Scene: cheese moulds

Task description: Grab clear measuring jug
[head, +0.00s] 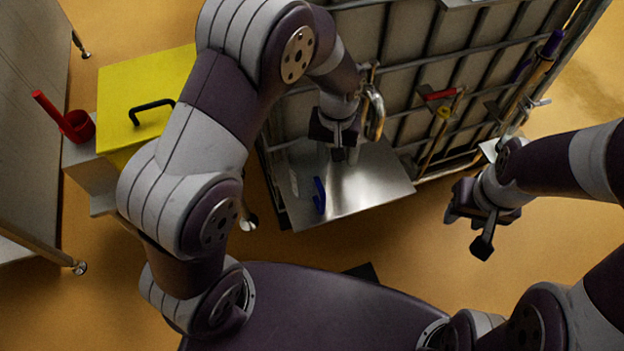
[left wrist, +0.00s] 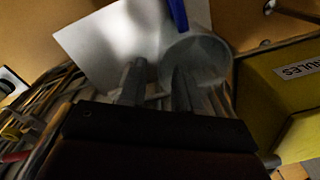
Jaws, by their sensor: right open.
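The clear measuring jug (head: 297,182) with a blue handle stands on the metal shelf (head: 365,185) in the head view. It is see-through and hard to outline there. In the left wrist view, the jug (left wrist: 205,58) shows its round rim, with the blue handle at the top. My left gripper (head: 338,150) is above the shelf near the jug. In the left wrist view, its fingers (left wrist: 158,78) are apart; the right finger overlaps the jug's rim. I cannot tell whether it touches. My right gripper (head: 473,222) is open and empty, over the floor to the right.
A caged white tank (head: 400,95) with pipes and valves stands behind the shelf. A yellow-lidded box (head: 150,90) with a black handle and a red scoop (head: 75,124) are at left. The floor right of the shelf is free.

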